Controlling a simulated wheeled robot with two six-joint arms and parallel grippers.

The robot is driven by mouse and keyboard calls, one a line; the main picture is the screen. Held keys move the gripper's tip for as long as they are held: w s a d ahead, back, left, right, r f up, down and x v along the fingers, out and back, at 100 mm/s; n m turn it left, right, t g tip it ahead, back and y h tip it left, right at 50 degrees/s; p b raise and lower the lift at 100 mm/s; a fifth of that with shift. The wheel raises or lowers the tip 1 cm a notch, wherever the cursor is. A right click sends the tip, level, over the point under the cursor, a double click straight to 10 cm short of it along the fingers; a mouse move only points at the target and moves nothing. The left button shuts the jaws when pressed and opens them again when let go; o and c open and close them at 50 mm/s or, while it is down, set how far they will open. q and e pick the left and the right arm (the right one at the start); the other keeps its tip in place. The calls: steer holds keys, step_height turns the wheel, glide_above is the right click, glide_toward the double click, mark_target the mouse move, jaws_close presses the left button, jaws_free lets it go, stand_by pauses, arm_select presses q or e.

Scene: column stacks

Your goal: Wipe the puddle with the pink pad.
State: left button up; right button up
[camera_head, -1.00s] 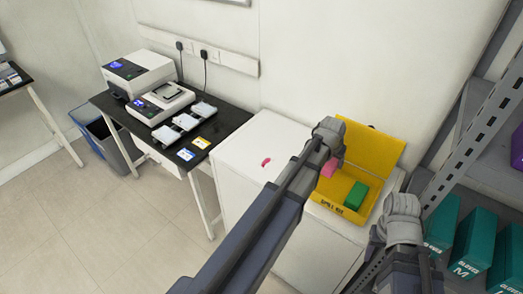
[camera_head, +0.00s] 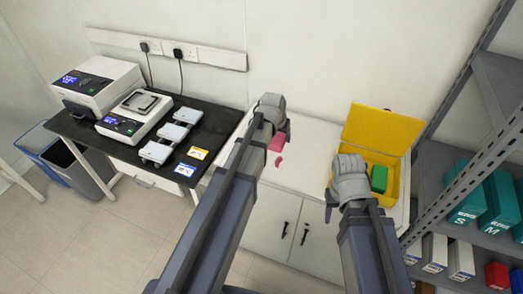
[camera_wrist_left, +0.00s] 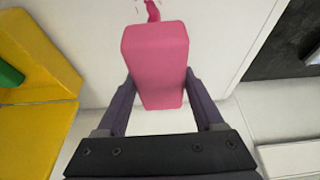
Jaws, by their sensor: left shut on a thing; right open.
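My left gripper (camera_head: 277,130) is shut on the pink pad (camera_head: 277,144) and holds it over the white cabinet top. In the left wrist view the pad (camera_wrist_left: 155,62) sits between both fingers. The puddle (camera_head: 278,162) is a small pink-red patch on the cabinet top, just beside the pad in the head view. In the left wrist view the puddle (camera_wrist_left: 152,11) shows past the pad's far end, with small splashes around it. I cannot tell how high the pad is above the surface. My right gripper (camera_head: 330,205) is open and empty in front of the yellow box.
The open yellow spill box (camera_head: 369,131) stands on the cabinet (camera_head: 268,232) at right, with a green block (camera_head: 379,179) inside. A black table (camera_head: 82,126) with scales and trays is at left. A metal shelf (camera_head: 463,155) with glove boxes is at right.

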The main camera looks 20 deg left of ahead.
arm_select(q)
steer(key=b, duration=0.3)
glide_above(276, 169)
steer(key=s, duration=0.1)
step_height(276, 169, down, 3)
steer(key=f+b, duration=0.4)
steer(key=f, duration=0.1)
steer(key=f+b, duration=0.2)
steer(key=b, duration=0.1)
steer(key=shift+s+f, duration=0.2)
steer(key=shift+s, duration=0.15)
steer(key=shift+w+f, duration=0.1)
steer(key=shift+w, duration=0.1)
steer(key=shift+g, duration=0.3)
steer(key=shift+w+d, duration=0.15)
steer(key=shift+w, duration=3.6)
steer(key=shift+s, duration=3.8)
steer(key=shift+s+r, duration=0.25)
step_height(276, 169, up, 7)
steer(key=p, duration=0.7)
steer(key=shift+r, duration=0.15)
